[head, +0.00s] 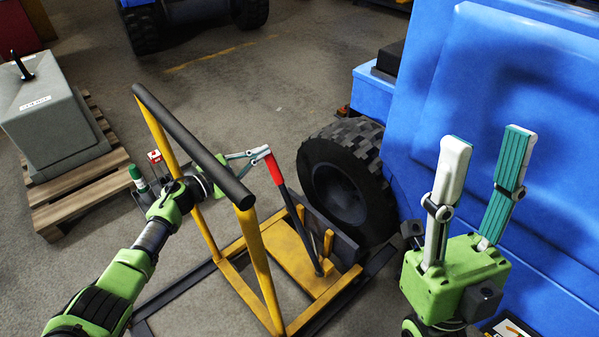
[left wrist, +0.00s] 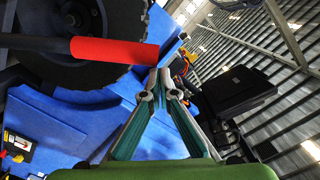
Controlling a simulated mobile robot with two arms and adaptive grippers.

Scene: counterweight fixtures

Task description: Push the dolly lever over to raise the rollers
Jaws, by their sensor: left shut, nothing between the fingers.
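The dolly (head: 265,285) has a yellow and black frame with an upright handle (head: 195,147) topped by a dark bar. Its lever (head: 290,215) is black with a red grip (head: 274,168) and leans toward the upper left in the head view. My left gripper (head: 265,151) is shut and empty, its fingertips right beside the red grip. In the left wrist view the closed fingertips (left wrist: 160,72) are close to the end of the red grip (left wrist: 115,52); I cannot tell whether they touch. My right gripper (head: 490,140) is open and empty, pointing up.
A large wheel (head: 343,185) stands beside the dolly, under a blue machine body (head: 500,110). A grey block (head: 50,115) sits on a wooden pallet (head: 80,190) at the left. A green-capped bottle (head: 137,176) is near my left arm.

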